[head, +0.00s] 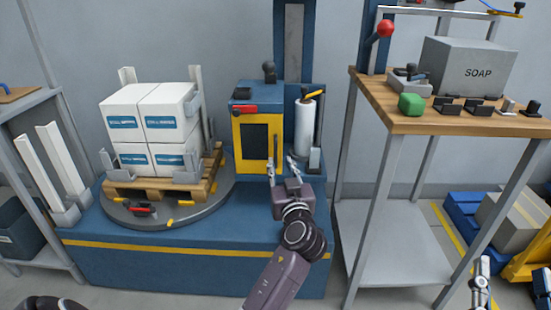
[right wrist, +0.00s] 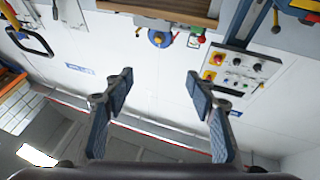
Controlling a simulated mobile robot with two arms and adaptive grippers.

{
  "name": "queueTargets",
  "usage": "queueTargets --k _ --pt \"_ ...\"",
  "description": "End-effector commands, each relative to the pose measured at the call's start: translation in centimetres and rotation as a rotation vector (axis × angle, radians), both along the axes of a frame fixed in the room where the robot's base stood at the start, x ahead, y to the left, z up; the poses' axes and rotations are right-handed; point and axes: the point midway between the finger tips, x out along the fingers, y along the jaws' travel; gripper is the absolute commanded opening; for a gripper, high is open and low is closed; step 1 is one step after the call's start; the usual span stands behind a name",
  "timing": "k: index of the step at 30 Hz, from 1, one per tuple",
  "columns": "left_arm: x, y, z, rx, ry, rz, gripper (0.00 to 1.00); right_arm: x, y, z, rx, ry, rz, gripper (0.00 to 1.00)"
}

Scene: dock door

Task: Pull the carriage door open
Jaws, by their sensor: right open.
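The carriage (head: 258,95) is a blue housing beside the mast, behind the turntable. Its door (head: 241,150) is yellow with a dark window and looks closed against the front. A dark upright bar, seemingly its handle (head: 276,148), shows at the door's right side. My left gripper (head: 281,164) is just in front of the door's lower right side, fingers apart and pointing at the bar. I cannot tell whether it touches the bar. My right gripper (head: 511,275) is at the lower right, away from the door. Its fingers are apart and empty in the right wrist view (right wrist: 160,95).
A white film roll (head: 304,128) stands right of the door. A pallet (head: 160,190) with white boxes sits on the turntable (head: 125,216) at left. A wooden-topped table (head: 450,122) with a SOAP box (head: 468,67) is at right. A control panel (right wrist: 240,72) shows in the wrist view.

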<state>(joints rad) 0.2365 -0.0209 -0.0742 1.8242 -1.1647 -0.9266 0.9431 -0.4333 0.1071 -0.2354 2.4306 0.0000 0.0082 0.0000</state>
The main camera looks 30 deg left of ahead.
Motion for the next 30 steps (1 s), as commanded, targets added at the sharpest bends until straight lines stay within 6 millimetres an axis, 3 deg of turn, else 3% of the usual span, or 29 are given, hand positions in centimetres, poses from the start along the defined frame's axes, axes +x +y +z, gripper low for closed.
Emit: queueTargets --k 13,25,30 --pt "4.7 4.4 -0.1 0.004 0.003 -0.001 0.26 -2.2 -0.1 3.7 0.056 -0.196 0.011 0.51" --pt "5.5 5.0 -0.1 0.000 0.004 -0.002 0.26 -2.8 -0.2 4.6 0.067 -0.237 0.013 0.51" --pt "5.5 5.0 -0.1 0.000 0.004 -0.002 0.08 -2.8 -0.2 4.5 0.067 -0.236 0.013 0.51"
